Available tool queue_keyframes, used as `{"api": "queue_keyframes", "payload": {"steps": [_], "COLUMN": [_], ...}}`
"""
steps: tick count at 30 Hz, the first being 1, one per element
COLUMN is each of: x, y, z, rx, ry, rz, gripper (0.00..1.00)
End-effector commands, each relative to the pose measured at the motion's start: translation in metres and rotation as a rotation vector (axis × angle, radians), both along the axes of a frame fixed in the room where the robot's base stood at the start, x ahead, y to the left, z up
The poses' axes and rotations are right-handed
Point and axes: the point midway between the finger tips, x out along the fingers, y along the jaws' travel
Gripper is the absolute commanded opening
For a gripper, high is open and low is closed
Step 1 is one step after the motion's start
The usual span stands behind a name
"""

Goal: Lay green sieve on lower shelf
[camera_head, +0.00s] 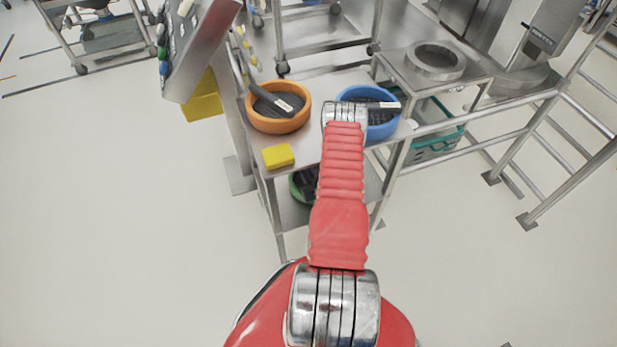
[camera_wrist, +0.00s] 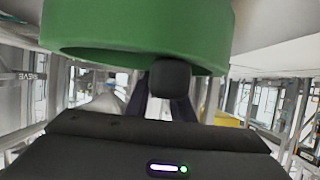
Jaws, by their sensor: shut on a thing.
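The green sieve (camera_wrist: 130,27) fills the top of the wrist view, with its underside rim towards me. My gripper (camera_wrist: 170,78) is shut on the green sieve at its near edge; the exact grip is partly hidden by the black finger. In the head view the green sieve (camera_head: 296,188) shows only in part, at the level of the lower shelf (camera_head: 292,215), behind my red arm. I cannot tell whether it touches the shelf. My gripper is mostly hidden by the arm in the head view.
The upper shelf (camera_head: 312,140) holds an orange sieve (camera_head: 262,124), a blue sieve (camera_head: 383,129) and a yellow block (camera_head: 278,156). A teal crate (camera_head: 437,146) stands at the right beneath a metal table. A metal post (camera_head: 272,205) borders the lower shelf. Floor is clear at left.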

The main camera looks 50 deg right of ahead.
Motion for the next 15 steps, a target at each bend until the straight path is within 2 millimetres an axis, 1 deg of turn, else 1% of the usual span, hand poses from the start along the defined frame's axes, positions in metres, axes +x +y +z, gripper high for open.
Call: {"api": "queue_keyframes", "payload": {"steps": [3,6,15], "x": [0.000,0.000,0.000], "y": [0.000,-0.001,-0.001], "z": [-0.013,-0.019,-0.020], "rx": [-0.001,-0.001,-0.001], "ry": [-0.001,-0.002,-0.002], "rz": [0.000,-0.001,-0.001], "gripper": [0.00,0.00,0.00]}}
